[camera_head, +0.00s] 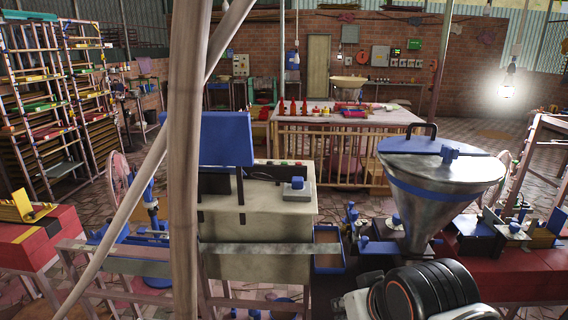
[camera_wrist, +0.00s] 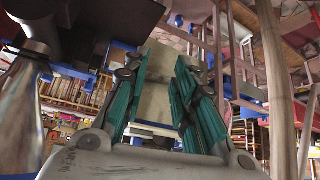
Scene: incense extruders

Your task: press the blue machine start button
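A pale machine cabinet (camera_head: 258,226) stands left of centre in the head view, with a tilted blue panel (camera_head: 212,138) at its left. A small grey box with a blue button (camera_head: 297,183) sits on its top at the right. My gripper shows in the wrist view (camera_wrist: 158,66), with its two teal fingers spread apart and nothing held between them. A cream surface (camera_wrist: 155,85) shows beyond and between the fingers; I cannot tell for sure that it is the cabinet. The blue button cannot be made out in the wrist view. The fingers are not visible in the head view.
A large metal hopper (camera_head: 440,185) with a blue rim stands right of the cabinet, close to my arm. A wooden post (camera_head: 186,200) and a slanted pole cross the left side. A pale table (camera_head: 345,120) with red cones stands behind. Shelving racks (camera_head: 60,115) stand far left.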

